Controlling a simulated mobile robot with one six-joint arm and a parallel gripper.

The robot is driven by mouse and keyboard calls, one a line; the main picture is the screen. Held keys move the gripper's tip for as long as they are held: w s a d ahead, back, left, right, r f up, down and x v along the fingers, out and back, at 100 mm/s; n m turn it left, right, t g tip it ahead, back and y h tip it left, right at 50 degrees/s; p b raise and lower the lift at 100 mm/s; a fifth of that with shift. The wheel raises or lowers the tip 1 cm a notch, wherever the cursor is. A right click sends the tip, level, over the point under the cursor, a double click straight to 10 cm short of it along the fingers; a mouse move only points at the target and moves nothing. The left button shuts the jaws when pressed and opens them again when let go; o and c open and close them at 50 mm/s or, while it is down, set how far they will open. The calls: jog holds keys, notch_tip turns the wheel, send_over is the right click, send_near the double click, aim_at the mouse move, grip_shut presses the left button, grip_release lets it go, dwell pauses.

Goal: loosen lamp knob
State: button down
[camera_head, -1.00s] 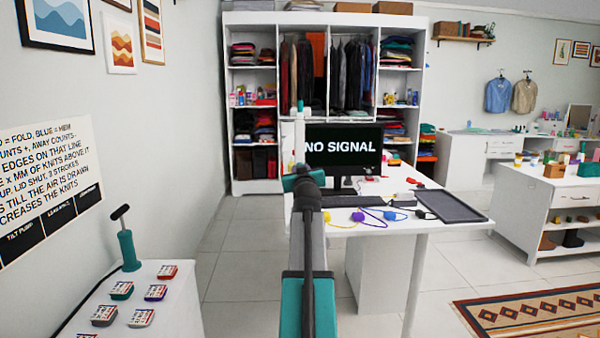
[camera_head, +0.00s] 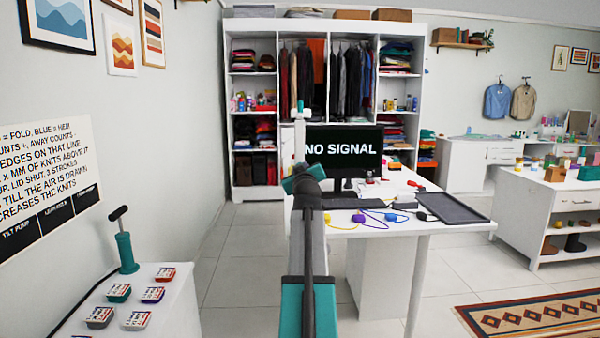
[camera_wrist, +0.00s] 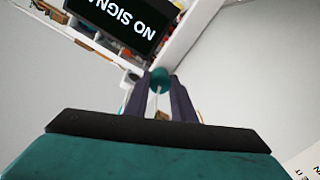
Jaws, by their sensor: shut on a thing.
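In the wrist view my gripper (camera_wrist: 160,82) has its two dark fingers closed on a small round teal piece, which looks like the lamp knob (camera_wrist: 159,75). A thin pale rod shows between the fingers below it. In the head view my arm reaches forward to the white desk, and its own links hide the fingers and the knob.
The monitor (camera_head: 343,148) reads "NO SIGNAL" on the desk (camera_head: 375,224). A keyboard, yarn balls and a dark tray (camera_head: 452,208) lie there. The open wardrobe (camera_head: 228,120) stands behind. A low white table with a teal pump (camera_head: 126,252) is at left. Floor is free around the desk.

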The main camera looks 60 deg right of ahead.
jog(key=shift+n+b, duration=2.3)
jog(key=shift+n, duration=0.5)
jog(key=shift+n+b, duration=1.9)
jog(key=shift+n, duration=1.4)
jog(key=c, duration=1.4)
grip_release()
jog(key=shift+m, duration=0.3)
jog(key=shift+c, duration=0.4)
